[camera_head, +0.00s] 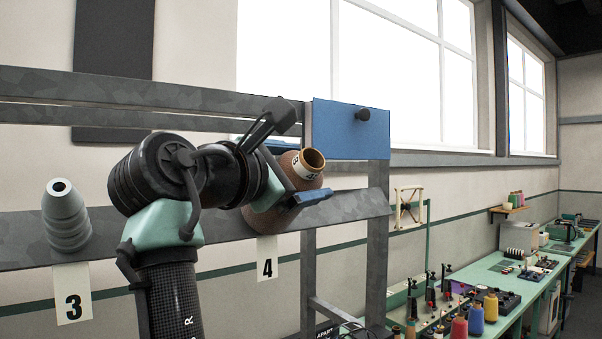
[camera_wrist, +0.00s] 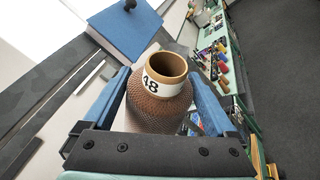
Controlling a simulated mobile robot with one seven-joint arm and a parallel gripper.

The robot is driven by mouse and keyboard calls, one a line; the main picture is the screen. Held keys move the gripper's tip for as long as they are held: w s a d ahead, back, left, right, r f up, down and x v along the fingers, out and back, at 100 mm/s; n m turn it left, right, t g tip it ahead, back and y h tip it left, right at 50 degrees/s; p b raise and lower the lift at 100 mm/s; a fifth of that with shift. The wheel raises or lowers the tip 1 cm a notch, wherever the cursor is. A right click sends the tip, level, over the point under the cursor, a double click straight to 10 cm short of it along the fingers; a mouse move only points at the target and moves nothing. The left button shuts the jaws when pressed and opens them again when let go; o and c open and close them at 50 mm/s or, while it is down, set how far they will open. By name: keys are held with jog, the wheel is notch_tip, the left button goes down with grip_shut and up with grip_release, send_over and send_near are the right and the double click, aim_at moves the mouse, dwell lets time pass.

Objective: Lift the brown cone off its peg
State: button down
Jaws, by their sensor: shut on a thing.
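The brown cone (camera_head: 303,172) is at the number 4 place on the grey rail, tilted with its open top toward the upper right. In the wrist view the cone (camera_wrist: 158,104) sits between the two blue fingers, with a white band marked 48 near its open rim. My gripper (camera_head: 305,194) is shut on the cone, one finger on each side. My gripper also shows in the wrist view (camera_wrist: 164,100). The peg is hidden, so I cannot tell how far the cone is on it.
A grey cone (camera_head: 66,217) stands on the rail (camera_head: 222,224) above the number 3 tag (camera_head: 73,292). The number 4 tag (camera_head: 267,259) hangs below the brown cone. A blue panel (camera_head: 345,131) with a dark knob is just behind. A green workbench (camera_head: 508,288) with spools stands at right.

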jog(key=shift+s+d+r, duration=0.2)
jog(key=shift+s+r, duration=0.1)
jog(key=shift+r, duration=0.05)
jog(key=s+d+r, duration=0.6)
jog(key=s+r, duration=0.1)
jog(key=s, duration=0.1)
jog(key=shift+s+d+r, duration=0.2)
jog(key=shift+s+r, duration=0.1)
jog(key=shift+s, duration=0.1)
dwell(1.4)
